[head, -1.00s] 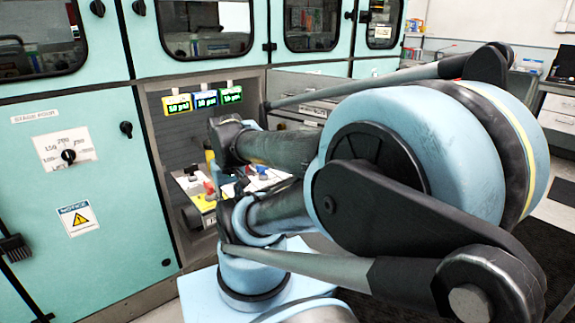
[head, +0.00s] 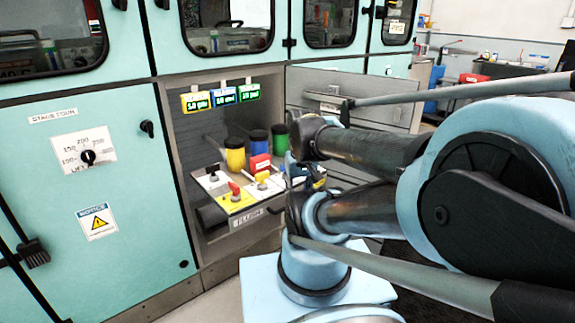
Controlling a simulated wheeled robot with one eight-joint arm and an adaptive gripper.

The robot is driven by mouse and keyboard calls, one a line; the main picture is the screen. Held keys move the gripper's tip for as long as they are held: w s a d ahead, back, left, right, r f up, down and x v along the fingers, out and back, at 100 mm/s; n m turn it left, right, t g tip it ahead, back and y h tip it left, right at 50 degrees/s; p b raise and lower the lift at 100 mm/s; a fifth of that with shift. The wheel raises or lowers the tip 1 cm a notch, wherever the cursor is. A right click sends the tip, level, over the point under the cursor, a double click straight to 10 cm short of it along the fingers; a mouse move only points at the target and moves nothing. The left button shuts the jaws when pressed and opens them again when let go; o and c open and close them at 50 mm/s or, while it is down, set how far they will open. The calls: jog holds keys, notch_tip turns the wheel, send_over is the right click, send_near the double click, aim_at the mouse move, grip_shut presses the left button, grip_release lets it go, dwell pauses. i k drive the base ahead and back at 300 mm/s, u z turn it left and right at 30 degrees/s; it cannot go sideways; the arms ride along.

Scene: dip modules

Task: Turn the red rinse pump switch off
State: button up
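A switch with a red handle (head: 235,190) stands on a yellow plate on the control shelf of the open bay in the cabinet. A switch with a yellow handle (head: 262,178) sits on a white plate to its right, and a black-handled switch (head: 212,173) sits to its left. A red block (head: 260,162) stands behind the yellow handle. The labels beside the switches are too small to read, so I cannot tell which is the rinse pump's. My arm reaches in from the right, and its links end beside the shelf's right side. My gripper's fingers cannot be made out there.
Yellow (head: 235,154), blue (head: 259,144) and green (head: 280,138) canisters stand behind the switches, below lit displays (head: 222,96). The shelf front is labelled FLUSH (head: 247,221). A dial (head: 88,157) is on the left cabinet door. An opened grey panel (head: 350,100) stands behind my arm.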

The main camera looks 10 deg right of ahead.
aim_at(235, 189)
jog(key=z, duration=1.3)
jog(key=i, duration=0.6)
jog(key=u, duration=1.7)
